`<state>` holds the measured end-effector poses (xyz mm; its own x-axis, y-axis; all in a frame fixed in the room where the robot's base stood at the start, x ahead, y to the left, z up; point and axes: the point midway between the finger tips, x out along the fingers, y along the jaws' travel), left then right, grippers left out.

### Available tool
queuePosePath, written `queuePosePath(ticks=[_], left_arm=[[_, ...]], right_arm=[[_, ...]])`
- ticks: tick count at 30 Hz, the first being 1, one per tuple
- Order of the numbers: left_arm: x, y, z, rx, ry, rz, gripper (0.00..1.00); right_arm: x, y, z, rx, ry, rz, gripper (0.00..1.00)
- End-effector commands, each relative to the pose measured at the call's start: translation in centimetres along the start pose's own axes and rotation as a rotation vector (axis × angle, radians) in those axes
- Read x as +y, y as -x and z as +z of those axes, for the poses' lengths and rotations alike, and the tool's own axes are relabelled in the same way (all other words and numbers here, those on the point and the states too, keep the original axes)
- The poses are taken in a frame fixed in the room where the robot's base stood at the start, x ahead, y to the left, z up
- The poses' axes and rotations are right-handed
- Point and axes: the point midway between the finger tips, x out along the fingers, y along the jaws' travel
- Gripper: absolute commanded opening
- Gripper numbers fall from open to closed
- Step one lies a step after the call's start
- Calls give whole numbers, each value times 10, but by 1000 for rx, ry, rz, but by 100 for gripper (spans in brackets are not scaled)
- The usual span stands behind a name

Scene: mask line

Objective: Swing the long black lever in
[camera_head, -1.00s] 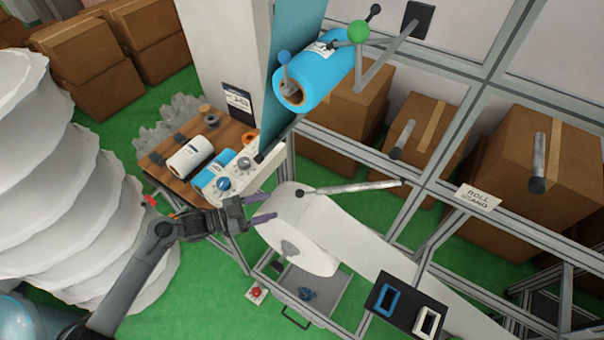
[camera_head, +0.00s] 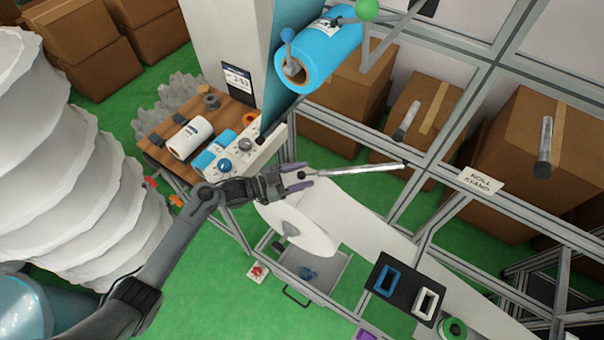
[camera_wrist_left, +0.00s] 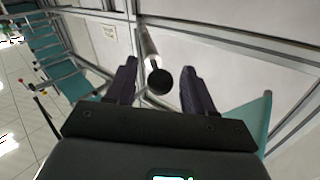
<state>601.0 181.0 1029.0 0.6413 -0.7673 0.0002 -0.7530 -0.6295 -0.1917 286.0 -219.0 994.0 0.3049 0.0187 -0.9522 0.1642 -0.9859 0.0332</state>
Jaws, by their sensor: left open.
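A long grey rod (camera_head: 360,169) with a dark end knob (camera_head: 302,174) points towards my left gripper in the head view; its far end is a dark tip by the frame. The rod is grey, only its ends look black. My left gripper (camera_head: 303,180) is open at the knob. In the left wrist view the round black knob (camera_wrist_left: 159,81) lies between the open fingers, with a gap on each side; the rod runs away behind it. I cannot tell how deep the knob sits between the fingers. My right gripper is not in view.
A white roll (camera_head: 295,228) with its web hangs just below the gripper. A control panel (camera_head: 238,158) with knobs stands to the left, a blue roll (camera_head: 320,52) above. Metal frame bars (camera_head: 425,165) and a roll stand sign (camera_head: 480,181) are to the right.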

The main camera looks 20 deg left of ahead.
Motion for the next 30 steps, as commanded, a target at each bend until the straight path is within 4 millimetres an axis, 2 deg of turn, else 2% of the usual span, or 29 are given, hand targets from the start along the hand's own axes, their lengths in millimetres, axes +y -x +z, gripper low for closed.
queuePosePath(ticks=[11,14,22,30], left_arm=[[0,-5,0,0,0,0,53],[0,-5,0,0,0,0,41],[0,-5,0,0,0,0,0],[1,-5,0,0,0,-1,0]], right_arm=[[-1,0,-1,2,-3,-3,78],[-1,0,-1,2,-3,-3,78],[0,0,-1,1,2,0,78],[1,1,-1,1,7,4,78]])
